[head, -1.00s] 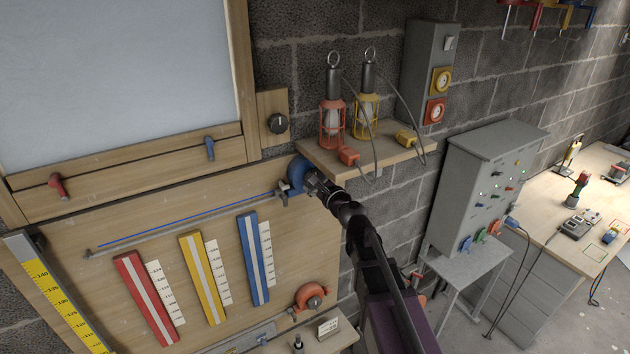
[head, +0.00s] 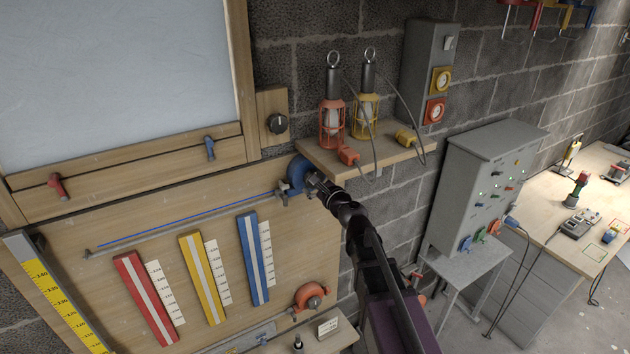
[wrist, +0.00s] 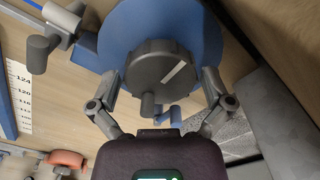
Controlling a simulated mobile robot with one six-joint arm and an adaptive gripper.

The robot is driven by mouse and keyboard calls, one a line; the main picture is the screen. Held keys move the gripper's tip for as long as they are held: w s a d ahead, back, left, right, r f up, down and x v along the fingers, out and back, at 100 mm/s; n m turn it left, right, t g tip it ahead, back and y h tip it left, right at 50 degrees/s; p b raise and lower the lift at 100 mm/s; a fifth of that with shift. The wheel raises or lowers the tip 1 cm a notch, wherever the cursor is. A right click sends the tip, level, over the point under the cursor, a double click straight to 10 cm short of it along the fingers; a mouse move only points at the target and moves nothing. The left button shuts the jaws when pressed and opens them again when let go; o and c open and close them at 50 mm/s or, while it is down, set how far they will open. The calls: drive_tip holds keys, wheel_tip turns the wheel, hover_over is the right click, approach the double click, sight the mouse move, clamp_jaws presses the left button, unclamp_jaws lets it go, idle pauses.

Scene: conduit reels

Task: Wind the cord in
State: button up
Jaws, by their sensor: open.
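The blue reel (head: 299,172) is mounted on the wooden board near the shelf's left end. In the wrist view the reel (wrist: 208,38) fills the upper middle, with a dark grey round knob (wrist: 158,78) on its face. The knob has a pale stripe and a small peg. My gripper (head: 316,185) is at the reel in the head view. In the wrist view its fingers (wrist: 158,88) are open, one on each side of the knob; contact cannot be told. A blue cord (head: 185,219) runs left from the reel along a grey rail (head: 150,233).
An orange reel (head: 310,297) sits lower on the board. Red, yellow and blue striped bars (head: 202,276) with scales hang below the rail. A shelf (head: 385,148) with two caged lamps juts out just right of the blue reel.

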drive_tip(key=v, duration=1.2)
idle(0.3)
drive_tip(key=s+f+n+g+h+b, duration=0.1)
drive_tip(key=s+f+n+g+b, duration=0.15)
drive_tip(key=f+n+b, duration=0.4)
drive_tip(key=s+d+f+n+g+b, duration=0.1)
drive_tip(key=s+f+n+g, duration=0.15)
drive_tip(key=f, duration=0.65)
drive_tip(key=s+f+n+g+h+b, duration=0.1)
drive_tip(key=f+n+g+b, duration=0.35)
drive_tip(key=f, duration=0.25)
drive_tip(key=s+d+f+n+g+h+b, duration=0.2)
drive_tip(key=s+d+f+n+h+b, duration=0.1)
drive_tip(key=d+f, duration=0.4)
drive_tip(key=s+d+f+n+g+h+b, duration=0.3)
drive_tip(key=s+d+f+n+h+b, duration=0.1)
drive_tip(key=d+f, duration=0.4)
wheel_tip(320, 180, down, 2)
drive_tip(key=shift+s+f+h+b, duration=0.1)
drive_tip(key=shift+s+h+b, duration=0.4)
drive_tip(key=shift+s+b, duration=0.6)
drive_tip(key=shift+n+g, duration=0.25)
